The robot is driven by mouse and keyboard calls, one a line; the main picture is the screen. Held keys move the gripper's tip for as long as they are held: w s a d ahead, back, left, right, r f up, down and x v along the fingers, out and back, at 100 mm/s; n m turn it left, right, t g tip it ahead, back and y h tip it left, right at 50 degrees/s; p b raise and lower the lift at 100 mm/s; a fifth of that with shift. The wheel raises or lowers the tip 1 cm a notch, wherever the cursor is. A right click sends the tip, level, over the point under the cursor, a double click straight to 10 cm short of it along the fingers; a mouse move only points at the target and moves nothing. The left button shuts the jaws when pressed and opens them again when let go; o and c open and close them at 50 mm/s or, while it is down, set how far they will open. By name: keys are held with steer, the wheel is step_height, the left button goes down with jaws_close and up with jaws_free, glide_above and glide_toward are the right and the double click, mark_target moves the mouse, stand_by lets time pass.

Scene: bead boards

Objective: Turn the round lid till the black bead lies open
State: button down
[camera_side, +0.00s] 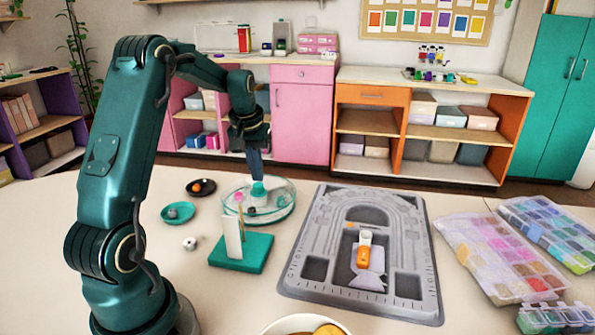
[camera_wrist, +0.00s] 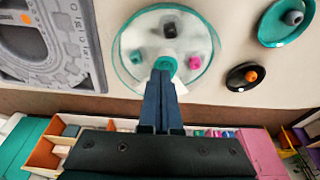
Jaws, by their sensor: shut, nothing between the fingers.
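The round lid (camera_side: 282,209) is clear with a teal rim and lies on a shallow round box behind the teal stand; it also shows in the wrist view (camera_wrist: 205,30). A teal knob (camera_wrist: 166,64) stands at its middle. The black bead (camera_wrist: 170,30) shows beyond the knob in the wrist view, a pink bead (camera_wrist: 195,62) to the right and a teal bead (camera_wrist: 136,57) to the left. I cannot tell whether the lid's opening is over the black bead. My gripper (camera_wrist: 163,80) is shut and empty, pointing down at the knob; I cannot tell whether it touches.
A teal dish (camera_side: 178,214) and a black dish (camera_side: 201,189) holding an orange bead stand to the left. A teal stand (camera_side: 241,256) with a white upright is in front. The grey bead board (camera_side: 300,245) lies to the right, with bead cases (camera_side: 497,255) beyond.

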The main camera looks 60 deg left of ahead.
mark_target(260, 196)
step_height(260, 196, up, 2)
steer(key=shift+r, duration=0.1)
steer(key=shift+s+a+f, duration=0.25)
steer(key=shift+a+f, duration=0.05)
steer(key=shift+f, duration=0.75)
steer(key=shift+s+a+f, duration=0.25)
steer(key=shift+a+f, duration=0.1)
steer(key=shift+f, duration=0.65)
steer(key=shift+s+a+f, duration=0.25)
steer(key=shift+a+f, duration=0.05)
steer(key=shift+f, duration=0.75)
steer(key=shift+w+a, duration=0.1)
steer(key=shift+w, duration=0.2)
steer(key=shift+w+d, duration=0.2)
steer(key=shift+d, duration=0.2)
steer(key=shift+w+d, duration=0.25)
steer(key=shift+w, duration=0.2)
